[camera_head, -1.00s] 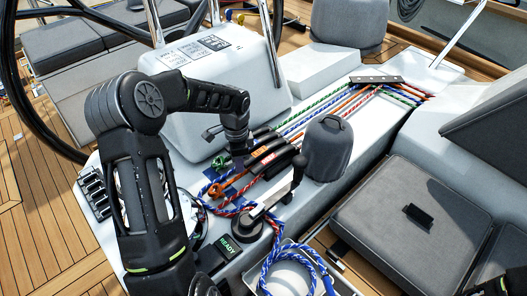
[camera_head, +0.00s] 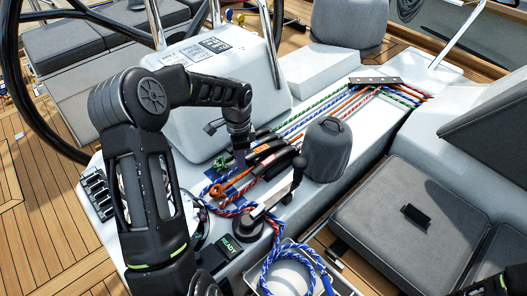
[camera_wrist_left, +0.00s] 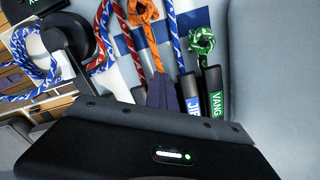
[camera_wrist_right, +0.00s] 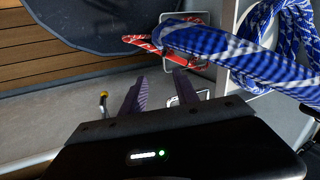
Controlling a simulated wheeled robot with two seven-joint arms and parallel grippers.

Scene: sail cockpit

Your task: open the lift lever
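The bank of dark clutch levers (camera_head: 268,154) sits on the white console, with coloured ropes running through it. In the left wrist view, the green-labelled VANG lever (camera_wrist_left: 214,95) and blue-labelled JIB lever (camera_wrist_left: 190,95) show clearly. No LIFT label is readable. My left gripper (camera_head: 240,160) points down at the rope end of the bank. Its fingers (camera_wrist_left: 166,90) look together, beside the JIB lever and over the line of the orange rope (camera_wrist_left: 148,35). They hide what lies behind them. My right gripper (camera_wrist_right: 158,80) is open and empty, away from the levers.
A blue rope coil (camera_head: 290,270) lies in a bin below. A grey seat cushion (camera_head: 400,215) is at right.

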